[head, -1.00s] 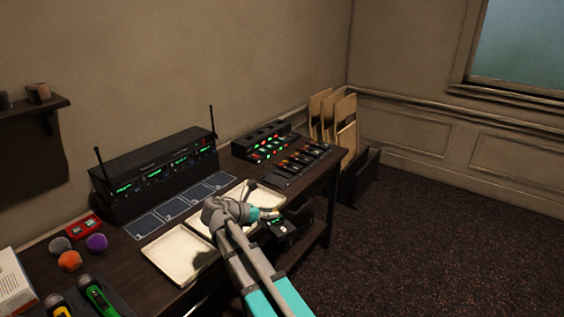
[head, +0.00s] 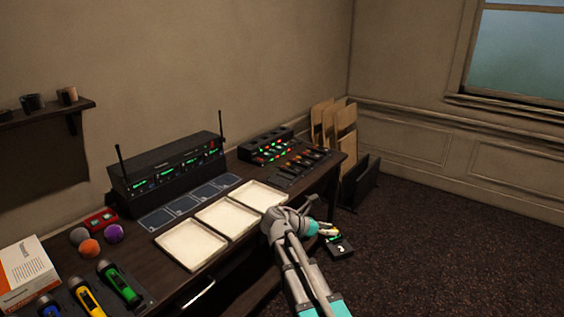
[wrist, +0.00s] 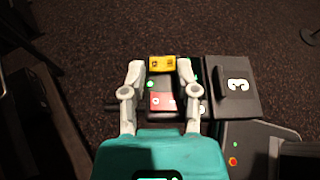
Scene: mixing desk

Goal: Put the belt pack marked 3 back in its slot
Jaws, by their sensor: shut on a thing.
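My gripper (head: 328,231) is shut on the belt pack marked 3 (head: 341,248), a dark pack with a white 3. In the head view the pack hangs in front of the desk's front edge, over the floor. In the wrist view the fingers of my gripper (wrist: 160,82) straddle a dark part with a yellow and a red panel and small green lights. The face with the white 3 (wrist: 232,88) shows just right of the right finger. A black unit (head: 265,147) with green and red lights stands at the desk's far end; which slot is empty I cannot tell.
Three cream trays (head: 191,245) line the desk's front. Blue-outlined pads (head: 200,196) lie before a black rack (head: 165,165) with antennas. A fader panel (head: 302,166) is at the far end. Folded chairs (head: 345,130) lean by the wall. Carpet right of the desk is clear.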

